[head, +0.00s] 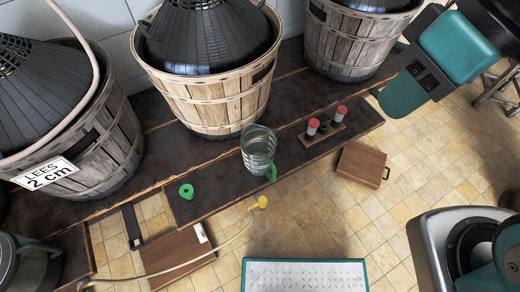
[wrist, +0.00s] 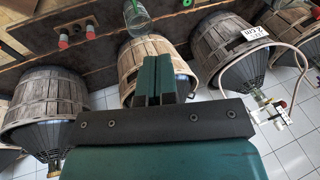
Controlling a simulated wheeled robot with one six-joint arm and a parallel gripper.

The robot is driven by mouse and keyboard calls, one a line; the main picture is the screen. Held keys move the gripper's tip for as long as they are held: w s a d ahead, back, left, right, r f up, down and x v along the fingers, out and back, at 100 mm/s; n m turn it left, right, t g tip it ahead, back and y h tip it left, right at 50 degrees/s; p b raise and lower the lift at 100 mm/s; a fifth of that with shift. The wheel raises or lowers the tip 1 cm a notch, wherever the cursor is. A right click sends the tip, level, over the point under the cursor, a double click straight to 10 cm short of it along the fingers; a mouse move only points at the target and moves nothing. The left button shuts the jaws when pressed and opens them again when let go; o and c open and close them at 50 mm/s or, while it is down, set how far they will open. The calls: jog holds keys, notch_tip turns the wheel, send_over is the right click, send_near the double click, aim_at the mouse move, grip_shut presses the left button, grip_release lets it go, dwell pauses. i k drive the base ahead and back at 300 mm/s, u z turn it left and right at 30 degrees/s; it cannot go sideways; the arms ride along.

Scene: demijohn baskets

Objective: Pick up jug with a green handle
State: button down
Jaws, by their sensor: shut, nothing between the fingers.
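A clear glass jug with a green handle (head: 258,148) stands on the dark bench, near its front edge in the head view. Its green handle points toward the lower right. In the wrist view the jug (wrist: 136,14) shows at the top edge, partly cut off, beyond my fingertips. My gripper (wrist: 157,62) is shut and empty, its two dark teal fingers together. In the head view my gripper (head: 402,96) is at the upper right, well to the right of the jug and apart from it.
A wooden rack with red-capped vials (head: 313,127) stands right of the jug; a green ring (head: 186,191) lies left. A yellow hose end (head: 261,201) is in front. A wooden box (head: 362,165) is below the bench's right end.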

aim_at(258, 143)
jog(key=u, duration=3.35)
jog(key=k, duration=1.25)
jog(key=z, duration=1.2)
